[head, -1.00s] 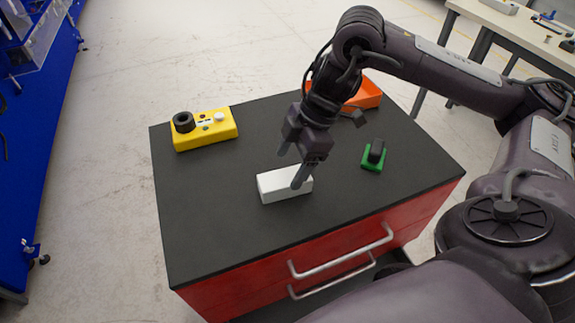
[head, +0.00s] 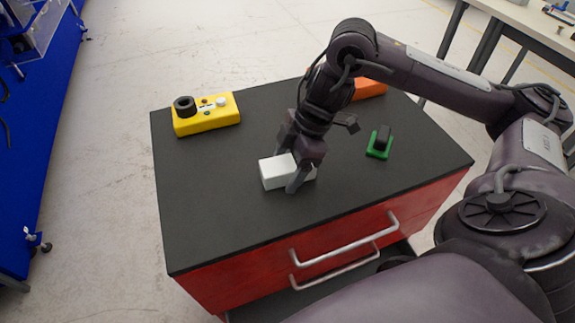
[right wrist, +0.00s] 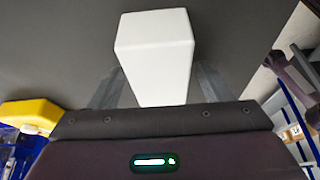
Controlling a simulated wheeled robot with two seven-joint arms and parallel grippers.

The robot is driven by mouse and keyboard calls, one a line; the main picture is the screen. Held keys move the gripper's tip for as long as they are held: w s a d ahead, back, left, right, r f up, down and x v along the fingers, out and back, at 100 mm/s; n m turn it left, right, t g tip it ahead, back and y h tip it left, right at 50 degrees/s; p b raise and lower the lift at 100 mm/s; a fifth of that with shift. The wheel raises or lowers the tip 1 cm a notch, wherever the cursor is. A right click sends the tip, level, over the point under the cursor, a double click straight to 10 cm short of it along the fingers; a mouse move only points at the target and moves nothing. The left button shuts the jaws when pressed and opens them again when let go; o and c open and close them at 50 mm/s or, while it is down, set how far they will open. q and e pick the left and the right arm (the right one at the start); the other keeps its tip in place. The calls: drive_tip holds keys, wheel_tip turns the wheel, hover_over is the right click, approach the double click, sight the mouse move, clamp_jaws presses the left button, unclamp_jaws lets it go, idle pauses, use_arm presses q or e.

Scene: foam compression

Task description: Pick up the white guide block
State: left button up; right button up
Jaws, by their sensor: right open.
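The white guide block (head: 275,172) lies on the dark top of the red cabinet, near its middle. My right gripper (head: 287,170) is lowered over the block, with one finger in front of it and the other behind. In the right wrist view the white block (right wrist: 154,55) stands between the two fingers of my right gripper (right wrist: 155,85), with a finger on either side. The jaws are open, and I cannot tell whether either finger touches the block. My left gripper does not show.
A yellow fixture (head: 207,115) with a black ring is at the back left of the cabinet top (head: 220,220). A green base with a black piece (head: 380,142) sits to the right. An orange tray (head: 370,88) is behind my arm. The front left of the top is clear.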

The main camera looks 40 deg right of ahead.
drive_tip(key=shift+f, duration=0.1)
idle(0.3)
drive_tip(key=c, duration=1.2)
